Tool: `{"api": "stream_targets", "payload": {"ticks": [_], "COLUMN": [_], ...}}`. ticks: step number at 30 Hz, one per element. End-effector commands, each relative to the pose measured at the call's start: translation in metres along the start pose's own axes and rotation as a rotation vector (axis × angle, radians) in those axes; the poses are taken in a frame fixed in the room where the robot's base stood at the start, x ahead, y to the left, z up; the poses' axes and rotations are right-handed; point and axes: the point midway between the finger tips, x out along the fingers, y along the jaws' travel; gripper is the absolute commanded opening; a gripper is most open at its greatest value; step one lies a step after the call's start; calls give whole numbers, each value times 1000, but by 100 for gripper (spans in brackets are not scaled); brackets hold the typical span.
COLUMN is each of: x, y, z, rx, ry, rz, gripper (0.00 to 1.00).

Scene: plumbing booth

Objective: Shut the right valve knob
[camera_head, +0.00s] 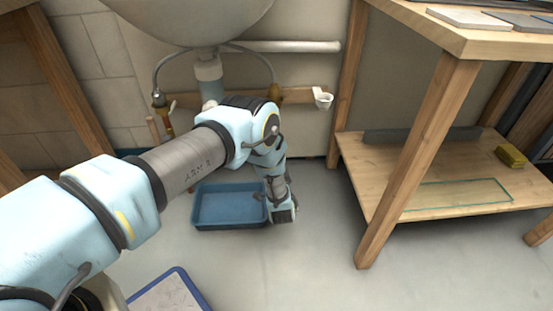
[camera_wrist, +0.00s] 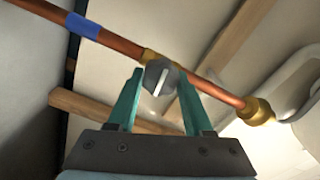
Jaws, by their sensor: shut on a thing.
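In the wrist view, a grey valve knob (camera_wrist: 158,79) with a pale raised bar sits on a copper pipe (camera_wrist: 215,90) with brass fittings. The bar stands nearly upright in the picture, leaning slightly right. The teal fingers of my gripper (camera_wrist: 159,82) are closed around the knob, one on each side. In the head view, my arm hides the right valve and my gripper's fingers. The left valve (camera_head: 158,98) shows at the end of its hose, under the sink (camera_head: 195,18).
A blue tray (camera_head: 212,226) lies on the floor below the sink. A wooden workbench (camera_head: 430,95) with a low shelf stands at the right. A small white cup (camera_head: 323,98) is fixed on the wall rail. The floor in front is mostly clear.

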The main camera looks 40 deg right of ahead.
Motion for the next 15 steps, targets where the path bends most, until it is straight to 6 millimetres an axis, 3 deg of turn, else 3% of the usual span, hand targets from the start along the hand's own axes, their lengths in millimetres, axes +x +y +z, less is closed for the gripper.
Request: {"api": "stream_targets", "payload": {"ticks": [15], "x": [-1], "y": [1], "z": [4], "rx": [143], "ry": [-6], "rz": [1], "gripper": [0]}}
